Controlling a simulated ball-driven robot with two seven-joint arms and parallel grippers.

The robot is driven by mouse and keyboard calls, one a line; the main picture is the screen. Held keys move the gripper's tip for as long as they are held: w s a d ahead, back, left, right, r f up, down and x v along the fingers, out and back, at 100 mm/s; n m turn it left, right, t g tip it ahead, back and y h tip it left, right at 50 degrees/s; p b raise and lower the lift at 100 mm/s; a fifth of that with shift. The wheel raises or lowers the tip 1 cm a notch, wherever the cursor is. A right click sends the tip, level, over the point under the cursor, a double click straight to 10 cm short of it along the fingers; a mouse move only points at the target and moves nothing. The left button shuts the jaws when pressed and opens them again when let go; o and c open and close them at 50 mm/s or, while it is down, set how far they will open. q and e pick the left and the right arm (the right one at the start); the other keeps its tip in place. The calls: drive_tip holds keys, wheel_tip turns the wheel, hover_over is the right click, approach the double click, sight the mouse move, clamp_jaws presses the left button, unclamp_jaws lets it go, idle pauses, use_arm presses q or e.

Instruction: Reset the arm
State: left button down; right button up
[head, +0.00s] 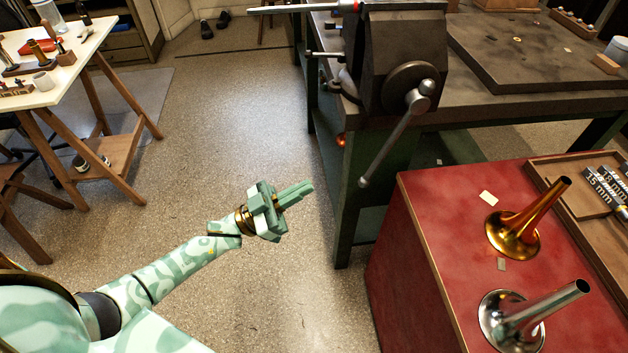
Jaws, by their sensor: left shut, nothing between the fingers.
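My left arm reaches in from the lower left in the head view, patterned in pale green and white. My left gripper (296,194) is shut, with its fingers together and nothing between them. It points to the right, over open floor, apart from the red cabinet and the workbench. My right gripper is not in the picture.
A red-topped cabinet (425,235) at the right carries a brass horn bell (515,235) and a silver horn bell (512,322). Behind it stands a dark workbench (480,110) with a vise (400,70). A white table (50,80) is at the upper left. Speckled floor (220,130) lies clear between.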

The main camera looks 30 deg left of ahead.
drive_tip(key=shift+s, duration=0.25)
